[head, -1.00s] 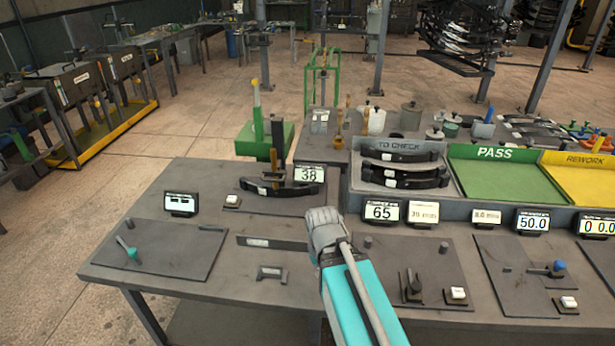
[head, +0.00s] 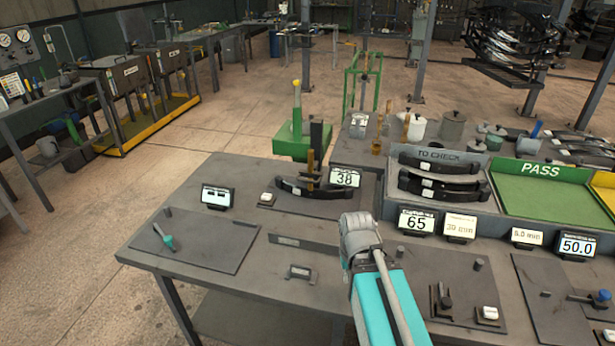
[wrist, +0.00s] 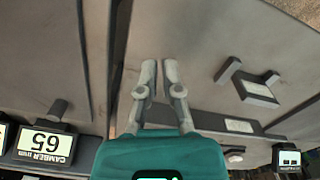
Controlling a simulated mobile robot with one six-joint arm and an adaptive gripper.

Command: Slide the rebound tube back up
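A slim brown-brass upright piece (head: 310,168), probably the rebound tube, stands low against a dark post (head: 318,140). Its lower end is at a dark leaf spring (head: 325,191) on a plate at the back of the bench; I cannot tell if they touch. A display (head: 344,178) beside it reads 38. My gripper (head: 358,228) is over the bench, in front and to the right of this fixture, apart from it. In the wrist view its two fingers (wrist: 160,72) are nearly together with nothing between them. The tube does not show in the wrist view.
The grey bench (head: 225,262) has low plates, small knobs and displays. A teal-handled lever (head: 166,240) is at the left. The TO CHECK tray (head: 440,207) with dark springs is right of the fixture, beside the green PASS tray (head: 545,200). A green stand (head: 296,138) is behind.

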